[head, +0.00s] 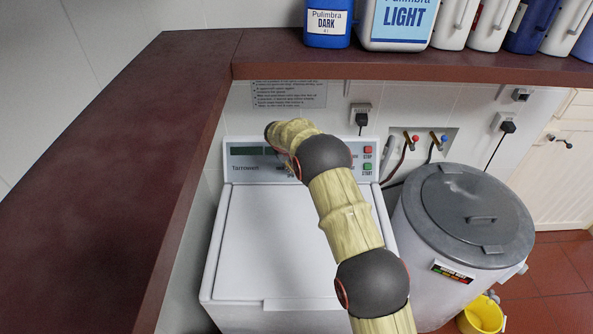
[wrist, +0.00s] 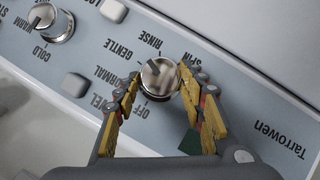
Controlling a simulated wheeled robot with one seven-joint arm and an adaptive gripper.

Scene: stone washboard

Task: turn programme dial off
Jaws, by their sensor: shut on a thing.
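The programme dial (wrist: 160,78) is a round silver knob on the blue-grey control panel of the white Tarrowen washing machine (head: 285,235). The labels OFF, NORMAL, GENTLE and RINSE run around it in the wrist view. The dark mark on its face seems to point towards GENTLE, away from OFF. My gripper (wrist: 158,84) has its yellow-padded fingers on both sides of the dial and is shut on it. In the head view my arm hides the dial and most of the gripper.
A second knob (wrist: 52,22) marked COLD and WARM and a pale button (wrist: 74,84) lie along the panel. Red STOP (head: 367,150) and green START (head: 367,167) buttons are at the panel's right. A shelf (head: 420,66) with bottles overhangs behind; a grey-lidded tub (head: 445,245) stands right.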

